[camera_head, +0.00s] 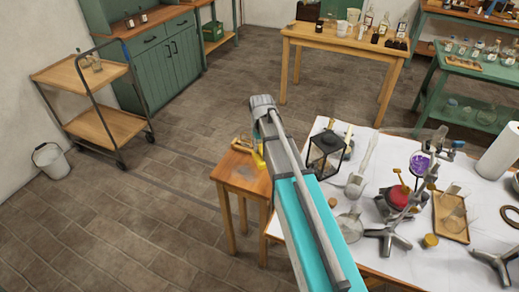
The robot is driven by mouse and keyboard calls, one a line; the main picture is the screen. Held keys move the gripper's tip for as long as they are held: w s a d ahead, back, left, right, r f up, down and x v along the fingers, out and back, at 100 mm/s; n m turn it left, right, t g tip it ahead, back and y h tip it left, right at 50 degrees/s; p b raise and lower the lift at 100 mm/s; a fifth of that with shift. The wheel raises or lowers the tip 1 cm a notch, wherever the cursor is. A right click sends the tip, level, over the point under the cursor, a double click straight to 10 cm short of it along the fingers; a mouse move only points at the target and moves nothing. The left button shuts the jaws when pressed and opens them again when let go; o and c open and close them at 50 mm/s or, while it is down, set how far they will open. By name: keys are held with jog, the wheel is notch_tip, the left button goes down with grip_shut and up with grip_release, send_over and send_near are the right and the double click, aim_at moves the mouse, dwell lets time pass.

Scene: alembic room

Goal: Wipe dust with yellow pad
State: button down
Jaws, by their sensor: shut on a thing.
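My arm reaches out over the room, and its turquoise and grey links cover most of my gripper (258,146). A small part of the gripper seems to show just left of the arm, above a small wooden stool (228,184). A bright yellow piece, which looks like the yellow pad (259,160), shows beside the arm at the right side of the stool top. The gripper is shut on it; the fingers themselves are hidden. I cannot tell whether the pad touches the stool. A brass-coloured object (242,144) is at the stool's back edge. No dust is clearly visible.
Right of the arm, a white-topped table (385,160) is crowded with a black lantern (325,150), glassware and metal stands. A wooden table (340,38) stands behind. A two-tier cart (62,78) and a bucket (50,162) are left. The floor at front left is clear.

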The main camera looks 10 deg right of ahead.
aim_at(261, 157)
jog(key=shift+f, duration=0.2)
jog(key=shift+f+b, duration=2.8)
jog(key=shift+b, duration=0.2)
jog(key=shift+f+b, duration=1)
jog(key=shift+w+a+r, duration=0.1)
jog(key=shift+w+a, duration=0.4)
jog(key=shift+a, duration=0.2)
jog(key=shift+w+a, duration=0.45)
jog(key=shift+a, duration=0.25)
jog(key=shift+w+a, duration=0.85)
jog(key=shift+a, duration=0.25)
jog(key=shift+w+a, duration=0.15)
jog(key=shift+a, duration=0.15)
